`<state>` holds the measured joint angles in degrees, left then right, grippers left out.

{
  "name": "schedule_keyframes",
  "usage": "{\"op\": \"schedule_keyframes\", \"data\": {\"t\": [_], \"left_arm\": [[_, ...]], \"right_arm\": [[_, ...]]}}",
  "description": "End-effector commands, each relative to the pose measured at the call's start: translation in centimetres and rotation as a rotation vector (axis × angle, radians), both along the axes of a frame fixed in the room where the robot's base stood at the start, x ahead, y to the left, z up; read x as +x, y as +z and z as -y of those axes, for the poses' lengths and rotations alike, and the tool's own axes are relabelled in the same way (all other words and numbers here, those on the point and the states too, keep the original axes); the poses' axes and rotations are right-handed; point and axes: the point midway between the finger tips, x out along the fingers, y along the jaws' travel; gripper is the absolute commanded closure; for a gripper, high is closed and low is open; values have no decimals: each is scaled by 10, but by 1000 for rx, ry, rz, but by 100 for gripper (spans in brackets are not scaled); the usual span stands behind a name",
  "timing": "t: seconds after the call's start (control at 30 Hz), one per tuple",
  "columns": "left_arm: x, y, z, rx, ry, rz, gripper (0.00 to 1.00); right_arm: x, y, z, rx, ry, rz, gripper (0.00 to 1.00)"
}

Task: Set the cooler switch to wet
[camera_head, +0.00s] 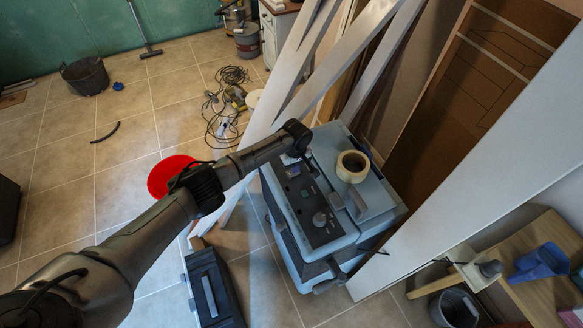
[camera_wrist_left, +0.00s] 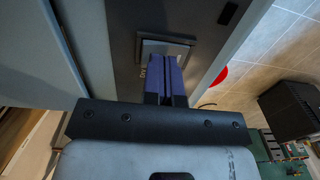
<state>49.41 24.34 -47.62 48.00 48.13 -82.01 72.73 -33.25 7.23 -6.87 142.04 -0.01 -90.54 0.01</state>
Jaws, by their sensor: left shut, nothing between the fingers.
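The cooler (camera_head: 378,212) is a blue-grey box with a dark control panel (camera_head: 305,199) along its top left side. My left gripper (camera_head: 291,160) is at the far end of this panel. In the left wrist view its two purple fingers (camera_wrist_left: 165,62) are shut and empty, pointing at a square grey switch plate (camera_wrist_left: 181,49) on the dark panel. The fingertips overlap the plate and hide part of it, so the switch setting cannot be read. Whether they touch it is unclear. My right gripper is not in view.
A tape roll (camera_head: 352,166) sits on the cooler's top. A round knob (camera_head: 319,219) is nearer on the panel. White boards (camera_head: 480,150) lean beside and behind the cooler. A dark toolbox (camera_head: 211,290) stands on the floor left of it. Cables (camera_head: 222,110) lie beyond.

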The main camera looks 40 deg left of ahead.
Motion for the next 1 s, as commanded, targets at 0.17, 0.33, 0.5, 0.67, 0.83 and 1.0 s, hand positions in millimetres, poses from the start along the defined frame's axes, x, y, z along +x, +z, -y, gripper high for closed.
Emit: {"op": "schedule_keyframes", "data": {"t": [0.17, 0.33, 0.5, 0.67, 0.83, 1.0], "left_arm": [[0, 0, -1, 1, 1, -2, 100], [-1, 4, -1, 1, 1, -2, 100], [-2, 18, -2, 1, 1, -2, 100], [-5, 37, -3, 1, 1, -4, 100], [-7, 58, -5, 1, -2, 0, 100], [-11, 91, -7, 1, -1, 0, 100]], "right_arm": [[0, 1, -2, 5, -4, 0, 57], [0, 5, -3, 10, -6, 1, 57], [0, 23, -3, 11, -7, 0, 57], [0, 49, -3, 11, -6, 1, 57], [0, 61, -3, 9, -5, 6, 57], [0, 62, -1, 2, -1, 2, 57]]}}
